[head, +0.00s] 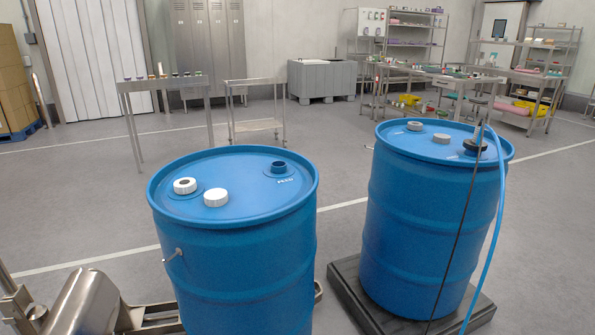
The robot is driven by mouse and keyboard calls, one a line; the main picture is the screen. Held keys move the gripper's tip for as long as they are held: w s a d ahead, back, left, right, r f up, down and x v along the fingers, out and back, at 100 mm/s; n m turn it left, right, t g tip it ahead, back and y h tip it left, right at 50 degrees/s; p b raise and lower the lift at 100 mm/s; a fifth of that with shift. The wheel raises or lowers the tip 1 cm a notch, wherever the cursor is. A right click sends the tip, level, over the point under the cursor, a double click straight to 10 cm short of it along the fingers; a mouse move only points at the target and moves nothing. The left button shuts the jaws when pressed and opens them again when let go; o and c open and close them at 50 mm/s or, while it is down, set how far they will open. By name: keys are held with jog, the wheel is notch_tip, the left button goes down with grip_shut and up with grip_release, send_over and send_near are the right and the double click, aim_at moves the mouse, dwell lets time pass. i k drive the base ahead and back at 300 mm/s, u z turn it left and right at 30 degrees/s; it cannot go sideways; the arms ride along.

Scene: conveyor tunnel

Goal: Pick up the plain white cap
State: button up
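A plain white cap (216,198) lies on the top of the left blue drum (240,260), near the front of its lid. The right blue drum (425,215) carries a pale cap with a darker centre (414,126) and a plain greyish-beige cap (442,138). My gripper is not in view.
The right drum stands on a dark low platform (345,285). A blue hose (495,230) and a dark rod or cable run down its front from a black fitting (475,146). Metal tables (165,85) and shelves stand behind. Grey floor lies open between the drums and tables.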

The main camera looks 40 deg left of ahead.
aim_at(217, 196)
jog(key=z, duration=1.2)
jog(key=i, duration=1.2)
jog(key=u, duration=2.8)
